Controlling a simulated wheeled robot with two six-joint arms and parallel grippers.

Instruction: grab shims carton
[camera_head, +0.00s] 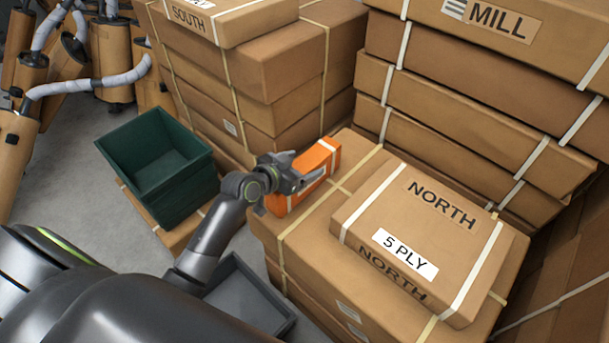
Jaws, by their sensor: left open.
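A small orange carton (321,156) with white bands, which I take to be the shims carton, sits at the back left corner of a stack of brown boxes (310,240). My left gripper (302,174) is open and right at the carton, in front of its middle from this view. It hides part of the carton's near face. I cannot tell whether the fingers touch the carton. No print on the carton can be read. My right gripper is not in view.
A flat box marked NORTH and 5 PLY (420,235) lies on the same stack, to the right. Taller box stacks stand behind (290,70) and at the right (470,100). A green bin (190,140) and a grey tray (285,318) are at the left and below.

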